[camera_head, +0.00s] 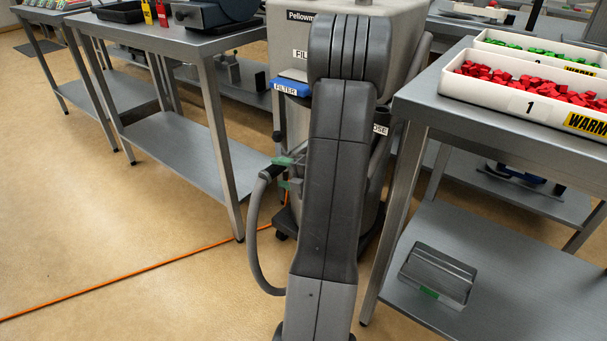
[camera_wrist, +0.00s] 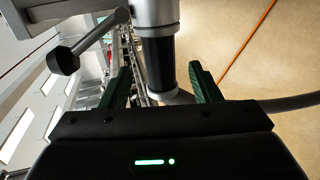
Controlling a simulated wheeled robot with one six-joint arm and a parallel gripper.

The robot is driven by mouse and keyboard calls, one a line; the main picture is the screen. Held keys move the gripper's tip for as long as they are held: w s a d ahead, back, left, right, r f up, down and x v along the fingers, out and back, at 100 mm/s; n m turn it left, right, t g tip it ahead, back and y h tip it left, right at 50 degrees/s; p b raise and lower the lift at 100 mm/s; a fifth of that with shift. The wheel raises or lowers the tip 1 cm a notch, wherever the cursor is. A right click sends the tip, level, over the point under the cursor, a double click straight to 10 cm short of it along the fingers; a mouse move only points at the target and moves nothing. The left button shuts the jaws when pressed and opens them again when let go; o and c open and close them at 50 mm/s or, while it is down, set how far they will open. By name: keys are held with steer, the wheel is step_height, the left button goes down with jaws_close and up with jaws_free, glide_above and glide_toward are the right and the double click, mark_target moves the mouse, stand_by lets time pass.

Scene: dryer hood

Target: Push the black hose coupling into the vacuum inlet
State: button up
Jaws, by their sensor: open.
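The black hose coupling (camera_wrist: 158,66) shows in the wrist view as a dark cylinder directly against the silver inlet tube (camera_wrist: 155,12). I cannot tell how deep it sits in the tube. The grey hose (camera_wrist: 290,102) runs off to the right from behind the coupling's lower end. My gripper (camera_wrist: 161,88) is open, its green fingers on either side of the coupling with visible gaps. In the head view my gripper (camera_head: 284,173) is beside the vacuum (camera_head: 290,125), and the grey hose (camera_head: 254,240) loops down. My arm hides much of the vacuum and its inlet.
A lever with a black knob (camera_wrist: 62,60) is left of the inlet. A steel table (camera_head: 190,45) stands left and another (camera_head: 425,105) stands close on the right, holding bins of red pieces (camera_head: 495,96) and green pieces. An orange cable (camera_head: 120,278) crosses the open floor.

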mark_target(268, 170)
steer(key=p+v, duration=0.1)
steer(key=v, duration=0.7)
steer(key=shift+p, duration=0.35)
steer(key=shift+w+a+f, duration=0.1)
steer(key=shift+a, duration=0.05)
steer(key=b+x, duration=0.3)
steer(key=x, duration=1)
steer(key=shift+w+a+b, duration=0.15)
steer(key=shift+a+b, duration=0.1)
steer(key=shift+b, duration=0.1)
